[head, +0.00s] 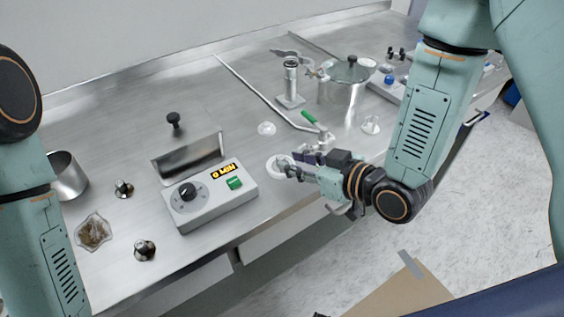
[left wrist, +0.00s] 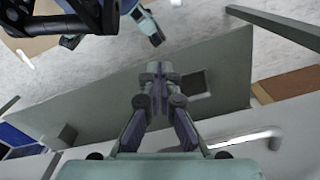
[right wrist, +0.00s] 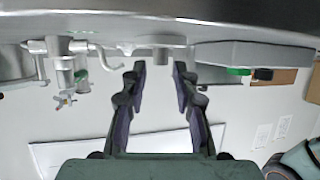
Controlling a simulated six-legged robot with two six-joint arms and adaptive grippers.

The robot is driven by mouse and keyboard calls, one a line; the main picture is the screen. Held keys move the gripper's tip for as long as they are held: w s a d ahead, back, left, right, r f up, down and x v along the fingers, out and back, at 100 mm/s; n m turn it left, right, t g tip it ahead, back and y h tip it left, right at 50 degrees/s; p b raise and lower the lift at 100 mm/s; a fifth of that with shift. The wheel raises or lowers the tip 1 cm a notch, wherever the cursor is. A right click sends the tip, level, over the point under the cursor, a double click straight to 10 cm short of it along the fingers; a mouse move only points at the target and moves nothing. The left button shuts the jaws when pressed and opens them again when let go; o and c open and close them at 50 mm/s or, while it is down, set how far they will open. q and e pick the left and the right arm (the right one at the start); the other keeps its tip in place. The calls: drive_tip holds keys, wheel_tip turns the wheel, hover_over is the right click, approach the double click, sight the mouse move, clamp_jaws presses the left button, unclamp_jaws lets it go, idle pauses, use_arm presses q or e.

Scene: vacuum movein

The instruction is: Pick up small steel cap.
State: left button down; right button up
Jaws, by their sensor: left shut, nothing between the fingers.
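A small grey steel piece, likely the cap, stands on a round white disc (head: 271,164) near the bench's front edge. In the right wrist view the small steel cap (right wrist: 160,56) is a short cylinder against the disc, ahead of and between the fingertips. My right gripper (head: 290,169) reaches in from the right over the disc. It is open and empty, and its two fingers (right wrist: 160,72) stand apart; I cannot tell whether they touch the cap. My left gripper (left wrist: 155,92) is shut and empty, pointing at the floor area; its fingers are out of the head view.
A control box (head: 208,196) with a dial and green button sits left of the disc. A green-handled pipe (head: 309,117), a lidded steel pot (head: 343,82) and a clamp post (head: 291,82) stand behind. Steel knobs (head: 144,249) and a steel cup (head: 66,176) are at left.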

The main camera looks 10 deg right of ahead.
sight(284, 160)
drive_tip(key=x, duration=0.3)
drive_tip(key=shift+w+a+f, duration=0.1)
drive_tip(key=shift+a, duration=0.15)
drive_tip(key=shift+d, duration=0.25)
drive_tip(key=shift+c, duration=0.4)
drive_tip(key=shift+a, duration=0.2)
drive_tip(key=c, duration=0.5)
drive_tip(key=shift+d, duration=0.15)
clamp_jaws()
